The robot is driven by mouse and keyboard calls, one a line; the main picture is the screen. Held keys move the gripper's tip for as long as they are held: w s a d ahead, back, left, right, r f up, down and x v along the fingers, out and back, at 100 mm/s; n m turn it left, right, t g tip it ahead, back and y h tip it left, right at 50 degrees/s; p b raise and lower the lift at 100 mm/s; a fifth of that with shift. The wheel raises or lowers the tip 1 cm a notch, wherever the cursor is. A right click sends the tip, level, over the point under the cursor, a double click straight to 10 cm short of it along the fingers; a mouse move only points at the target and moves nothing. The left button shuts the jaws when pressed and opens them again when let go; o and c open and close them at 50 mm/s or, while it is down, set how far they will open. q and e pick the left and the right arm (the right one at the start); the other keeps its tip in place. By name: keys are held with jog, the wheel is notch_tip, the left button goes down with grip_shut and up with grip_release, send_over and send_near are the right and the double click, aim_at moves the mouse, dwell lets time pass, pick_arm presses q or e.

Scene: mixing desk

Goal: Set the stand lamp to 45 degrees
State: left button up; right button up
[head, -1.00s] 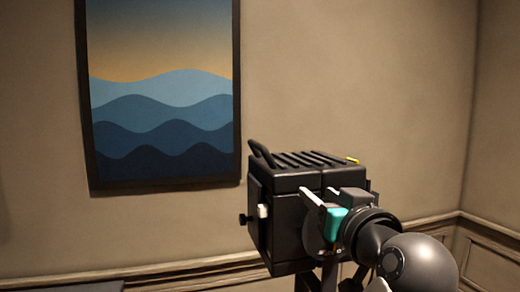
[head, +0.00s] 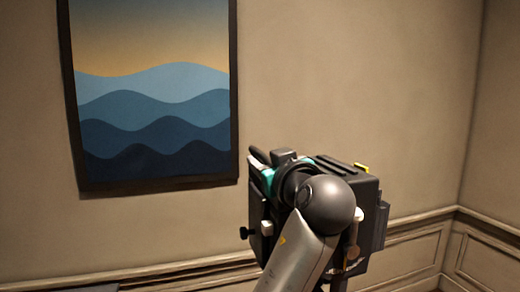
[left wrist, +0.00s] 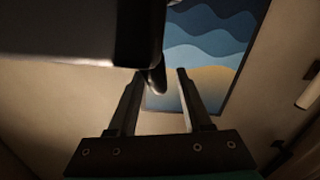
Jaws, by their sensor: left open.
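The stand lamp (head: 345,190) has a black boxy head with ribs on top, right of centre in the head view. Its top looks close to level; I cannot read the exact angle. Its dark handle (head: 258,155) rises at the far left edge of the top. My left gripper (head: 268,167) is at that left side, its fingers mostly hidden by my own wrist. In the left wrist view the gripper (left wrist: 160,74) is open, with a dark curved bar, seemingly the handle (left wrist: 157,80), between its fingertips. The lamp head (left wrist: 70,30) fills the upper left there.
A framed wave picture (head: 155,95) hangs on the wall left of the lamp. Panelled wainscot (head: 415,252) runs along the lower wall to the room corner. A dark flat edge (head: 95,288) shows at bottom left. The wall above the lamp is clear.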

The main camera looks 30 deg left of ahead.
aim_at(259, 151)
pick_arm(q)
jog(key=shift+p+x, duration=0.35)
jog(key=shift+x, duration=1.65)
jog(key=shift+c, duration=0.4)
jog(key=shift+d, duration=0.1)
grip_shut()
